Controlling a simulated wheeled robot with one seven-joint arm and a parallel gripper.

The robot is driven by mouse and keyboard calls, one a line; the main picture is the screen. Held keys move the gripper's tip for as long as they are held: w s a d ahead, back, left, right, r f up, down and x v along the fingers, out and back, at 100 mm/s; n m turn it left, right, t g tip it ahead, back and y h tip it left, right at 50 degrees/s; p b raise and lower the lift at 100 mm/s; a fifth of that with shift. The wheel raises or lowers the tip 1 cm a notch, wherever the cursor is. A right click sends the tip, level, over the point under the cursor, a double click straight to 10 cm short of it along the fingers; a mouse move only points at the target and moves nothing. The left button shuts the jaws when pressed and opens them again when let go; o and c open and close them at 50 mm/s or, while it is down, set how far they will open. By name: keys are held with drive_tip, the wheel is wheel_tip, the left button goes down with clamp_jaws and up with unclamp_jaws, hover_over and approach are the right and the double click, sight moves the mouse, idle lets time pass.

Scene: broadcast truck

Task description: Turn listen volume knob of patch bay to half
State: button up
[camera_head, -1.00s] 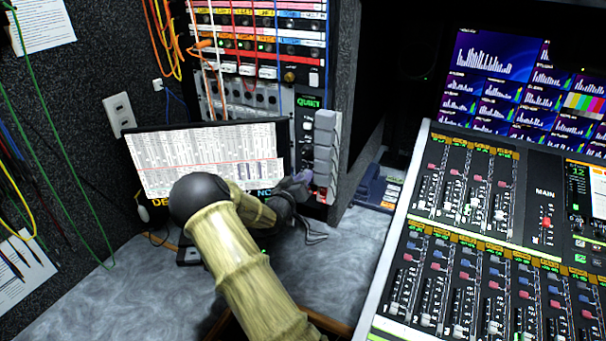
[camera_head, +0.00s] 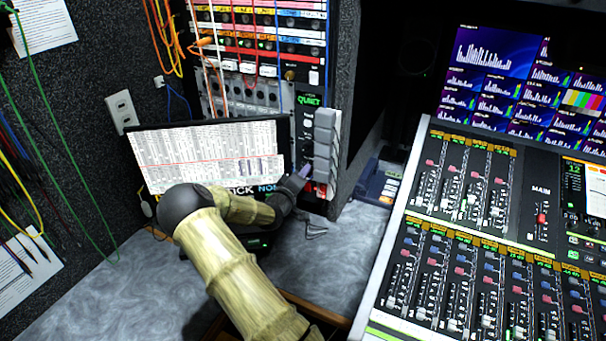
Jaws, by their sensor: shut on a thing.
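The patch bay (camera_head: 262,72) is the tall rack at the back, with rows of coloured strips, jacks and cables. A narrow black panel with a green "QUIET" display (camera_head: 308,100) stands at its lower right. My gripper (camera_head: 304,172) is at the lower part of this panel, beside the grey stacked blocks on its right edge. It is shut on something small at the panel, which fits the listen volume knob. The fingers and wrist hide the knob, so its setting cannot be read.
A monitor (camera_head: 205,158) stands left of the panel, behind my arm. A mixing console (camera_head: 470,240) fills the right side. Cables hang on the left wall. The grey desktop (camera_head: 340,250) is clear between my arm and the console.

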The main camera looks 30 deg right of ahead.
drive_tip(key=o, duration=1)
drive_tip(key=shift+a, duration=0.15)
drive_tip(key=b+v, duration=0.1)
drive_tip(key=v, duration=1.6)
drive_tip(key=shift+s, duration=0.15)
